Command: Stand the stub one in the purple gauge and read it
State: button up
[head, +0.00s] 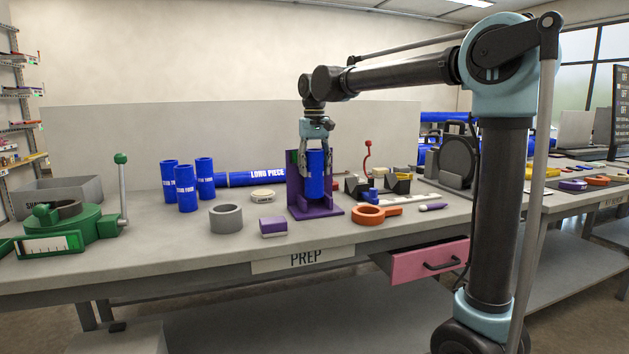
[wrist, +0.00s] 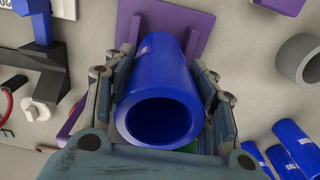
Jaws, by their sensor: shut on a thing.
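The purple gauge (head: 320,212) stands near the front of the bench, with a flat base and an upright back plate. A blue stub (head: 315,178) is upright in front of that plate, over the base. I cannot tell whether its lower end touches the base, and its label is too small to read. My gripper (head: 316,150) is shut on the stub's upper part from above. In the wrist view the stub's open end (wrist: 160,120) faces the camera between my fingers, with the purple gauge (wrist: 187,25) beyond it.
Three other blue stubs (head: 186,188) stand to the left, before a lying blue long piece (head: 257,178). A grey ring (head: 226,219), a purple-and-white block (head: 273,227) and an orange ring tool (head: 369,214) lie close by. A pink drawer (head: 430,262) hangs open below the bench edge.

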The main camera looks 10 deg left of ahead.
aim_at(315, 150)
jog(key=shift+f, duration=1.85)
jog(key=o, duration=1.2)
jog(key=shift+f, duration=0.1)
notch_tip(315, 150, up, 12)
jog(key=shift+r, duration=0.15)
